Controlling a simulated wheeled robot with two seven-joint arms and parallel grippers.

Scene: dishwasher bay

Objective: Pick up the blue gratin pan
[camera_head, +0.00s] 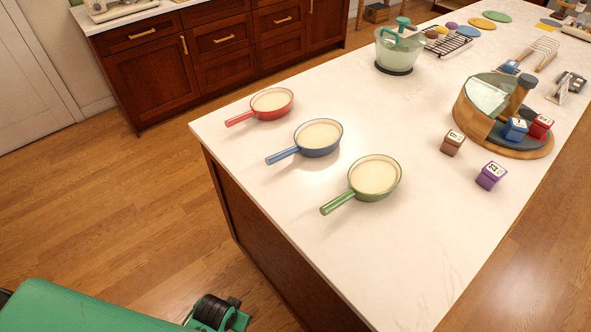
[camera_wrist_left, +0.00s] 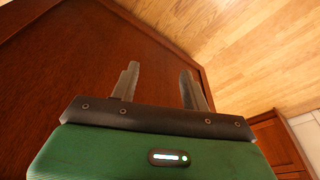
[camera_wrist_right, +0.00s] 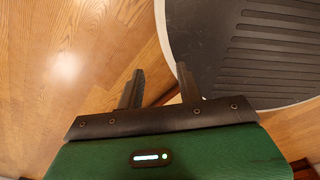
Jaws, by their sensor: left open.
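The blue gratin pan (camera_head: 318,139) stands on the white counter between a red pan (camera_head: 271,104) and a green pan (camera_head: 374,177). Its blue handle points to the lower left, toward the counter's edge, and its inside is cream. My left gripper (camera_wrist_left: 158,82) is open and empty in the left wrist view, in front of a dark red-brown wood panel and the floor. My right gripper (camera_wrist_right: 158,85) is open and empty in the right wrist view, above the wood floor and a grey ribbed surface. Neither gripper's fingers show in the head view, and neither is at the pan.
Right of the pans are a brown block (camera_head: 452,143), a purple block (camera_head: 491,175) and a round wooden stand (camera_head: 463,120). A green-handled bowl (camera_head: 398,52) stands farther back. The counter's near part is clear. Dark cabinets (camera_head: 150,68) stand across the floor.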

